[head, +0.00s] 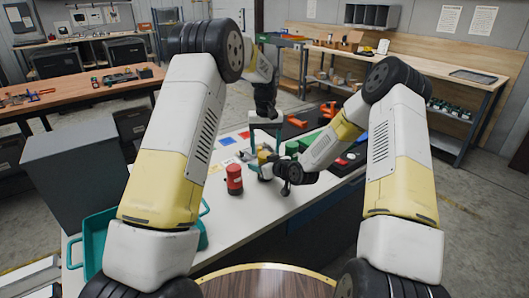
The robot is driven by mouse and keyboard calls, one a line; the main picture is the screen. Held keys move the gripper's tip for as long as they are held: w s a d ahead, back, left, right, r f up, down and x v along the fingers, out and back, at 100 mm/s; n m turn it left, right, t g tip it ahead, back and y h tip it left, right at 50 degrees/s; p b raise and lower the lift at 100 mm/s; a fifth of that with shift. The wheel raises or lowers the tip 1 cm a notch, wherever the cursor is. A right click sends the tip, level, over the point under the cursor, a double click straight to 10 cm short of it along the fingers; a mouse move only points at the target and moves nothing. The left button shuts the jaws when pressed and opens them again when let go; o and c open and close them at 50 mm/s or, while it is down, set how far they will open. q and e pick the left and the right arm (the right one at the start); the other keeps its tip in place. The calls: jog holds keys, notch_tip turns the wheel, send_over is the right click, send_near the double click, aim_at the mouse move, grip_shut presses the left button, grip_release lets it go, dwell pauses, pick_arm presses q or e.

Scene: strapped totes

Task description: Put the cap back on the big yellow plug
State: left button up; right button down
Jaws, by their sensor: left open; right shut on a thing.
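The big yellow plug (264,154) stands upright over the white worktop near the middle of the head view, partly hidden by my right gripper. My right gripper (262,171) comes in from the right, low over the worktop, and appears shut on the yellow plug. My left gripper (266,143) points down from above, just behind and over the plug, with its fingers spread and nothing seen between them. A cap cannot be told apart at this size.
A red cylinder (234,180) stands left of the plug. A teal tote (96,235) is at the worktop's left end. Flat coloured squares (227,141) lie behind the cylinder. The front left of the white worktop (222,238) is clear.

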pick_arm(q)
notch_tip(320, 180, up, 2)
jog(key=shift+r, duration=0.1)
jog(key=shift+o, duration=0.4)
jog(key=o, duration=0.5)
notch_tip(320, 180, up, 12)
